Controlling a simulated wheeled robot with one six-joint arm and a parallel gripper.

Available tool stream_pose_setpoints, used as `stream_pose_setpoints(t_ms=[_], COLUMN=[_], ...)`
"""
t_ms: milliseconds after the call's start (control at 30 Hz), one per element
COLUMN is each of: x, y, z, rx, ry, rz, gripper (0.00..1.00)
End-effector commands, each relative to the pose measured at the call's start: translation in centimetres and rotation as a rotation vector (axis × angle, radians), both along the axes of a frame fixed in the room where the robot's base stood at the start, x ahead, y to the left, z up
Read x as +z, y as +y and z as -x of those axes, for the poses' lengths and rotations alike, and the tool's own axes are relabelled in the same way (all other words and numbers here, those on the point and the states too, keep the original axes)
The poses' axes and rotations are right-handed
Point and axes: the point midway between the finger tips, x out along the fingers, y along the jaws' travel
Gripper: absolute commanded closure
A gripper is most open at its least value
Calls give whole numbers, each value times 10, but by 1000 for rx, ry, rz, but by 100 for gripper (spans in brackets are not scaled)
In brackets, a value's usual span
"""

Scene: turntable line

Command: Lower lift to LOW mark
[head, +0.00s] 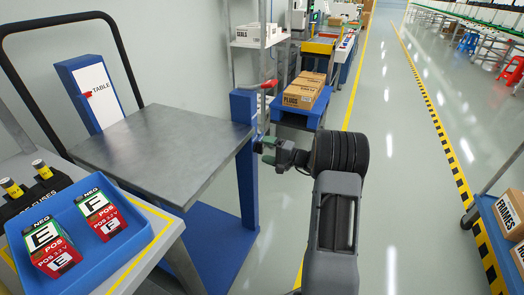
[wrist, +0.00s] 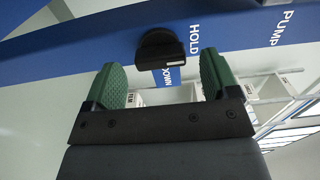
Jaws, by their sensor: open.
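The lift has a grey table top (head: 165,135) and a blue mast with a white scale panel (head: 97,92). A red pointer (head: 88,94) sits at the panel's left edge, near the word TABLE; I cannot read a LOW mark. A blue post (head: 246,150) stands at the lift's right. In the wrist view a black knob (wrist: 160,45) is on a blue panel lettered HOLD, DOWN and PUMP. The knob's white mark is close to DOWN. My gripper (head: 270,152) is open beside the post; its green fingers (wrist: 160,72) point at the knob, and I see no contact.
A blue tray (head: 95,230) with red-and-green boxes is at the front left. Cartons (head: 303,92) stand behind the post. A cart with boxes (head: 510,215) is at the right. The aisle floor is clear.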

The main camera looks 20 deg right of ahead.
Motion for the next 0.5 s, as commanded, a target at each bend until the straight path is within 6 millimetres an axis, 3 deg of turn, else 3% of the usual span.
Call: stream_pose_setpoints(t_ms=[200, 500], x=[0, 0], y=[14, 17], z=[-15, -19], rx=[1, 1], ry=[0, 0], rz=[0, 0], gripper=[19, 19])
